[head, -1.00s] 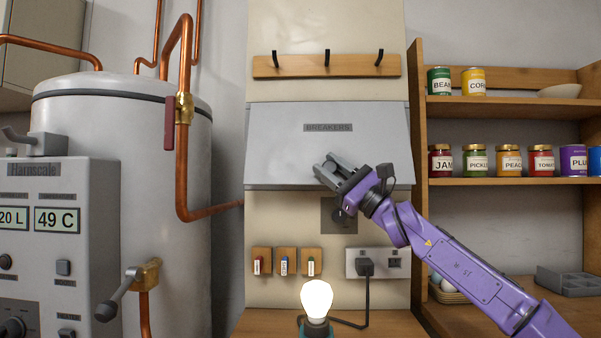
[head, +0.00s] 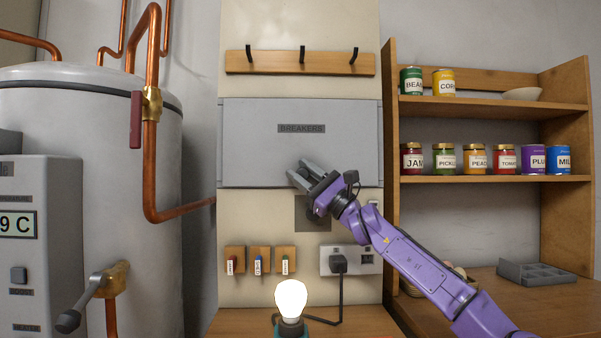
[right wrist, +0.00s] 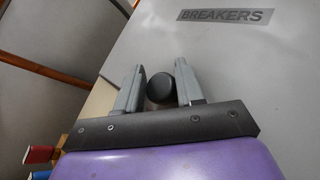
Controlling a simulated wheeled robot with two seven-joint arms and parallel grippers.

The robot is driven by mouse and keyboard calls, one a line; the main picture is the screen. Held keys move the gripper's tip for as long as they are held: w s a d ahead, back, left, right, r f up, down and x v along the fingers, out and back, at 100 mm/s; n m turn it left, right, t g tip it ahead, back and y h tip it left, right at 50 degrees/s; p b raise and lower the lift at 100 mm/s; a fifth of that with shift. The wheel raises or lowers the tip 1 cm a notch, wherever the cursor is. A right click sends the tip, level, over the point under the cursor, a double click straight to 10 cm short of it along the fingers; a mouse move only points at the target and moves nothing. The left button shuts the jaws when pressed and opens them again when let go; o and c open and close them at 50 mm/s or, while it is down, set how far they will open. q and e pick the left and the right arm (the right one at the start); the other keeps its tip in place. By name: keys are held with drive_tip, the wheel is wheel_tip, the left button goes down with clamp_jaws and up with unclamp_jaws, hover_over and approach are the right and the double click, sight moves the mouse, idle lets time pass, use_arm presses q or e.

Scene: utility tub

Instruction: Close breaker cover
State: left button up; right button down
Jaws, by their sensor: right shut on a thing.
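The grey breaker cover (head: 275,155), labelled BREAKERS, hangs on the wall panel and looks flat, almost upright, over its box. It also fills the right wrist view (right wrist: 245,60). My right gripper (head: 300,172) is at the cover's lower edge, right of its middle. In the right wrist view its two fingers (right wrist: 160,90) are on either side of a round black knob (right wrist: 160,88), and it is shut on that knob. The gripper hides the knob in the head view. Whether the cover's lower edge touches the box is hard to tell. My left gripper is not in view.
A wooden hook rail (head: 300,62) is above the cover. A boiler with copper pipe (head: 150,150) stands left, shelves with jars (head: 490,105) right.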

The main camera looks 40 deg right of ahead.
drive_tip(key=c, duration=1)
unclamp_jaws()
drive_tip(key=shift+w+d+f, duration=0.15)
drive_tip(key=shift+d+f, duration=0.05)
drive_tip(key=shift+f, duration=0.05)
drive_tip(key=shift+o, duration=0.9)
drive_tip(key=shift+r, duration=0.1)
drive_tip(key=v, duration=1)
drive_tip(key=shift+s, duration=0.3)
drive_tip(key=shift+a, duration=0.15)
